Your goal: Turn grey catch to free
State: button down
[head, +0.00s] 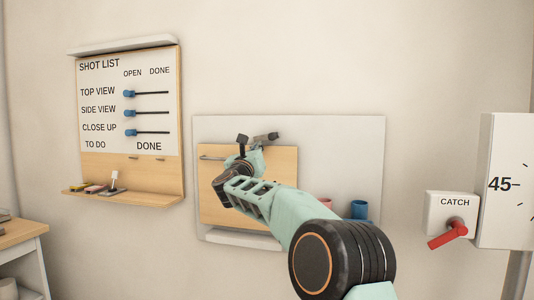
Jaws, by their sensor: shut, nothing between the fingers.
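A red lever (447,236) comes out of the hub and slopes down to the left. No lever that is plainly grey shows. My gripper (262,138) is far to the left of this box, in front of the top of a wooden panel (275,180). It is small and dark here, and its fingers are shut with nothing held. My arm hides part of the panel and whatever is behind it.
The panel, with a grey bar handle (212,157), is on a pale wall board (345,150). A blue cup (358,209) and a pinkish cup (325,203) are beside my arm. A shot list board (130,120) hangs left. A white dial panel (507,150) marked 45 stands right.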

jog(key=shift+w+a+r, duration=0.1)
jog(key=shift+a+r, duration=0.1)
jog(key=shift+r, duration=0.1)
jog(key=shift+a, duration=0.1)
dwell(0.5)
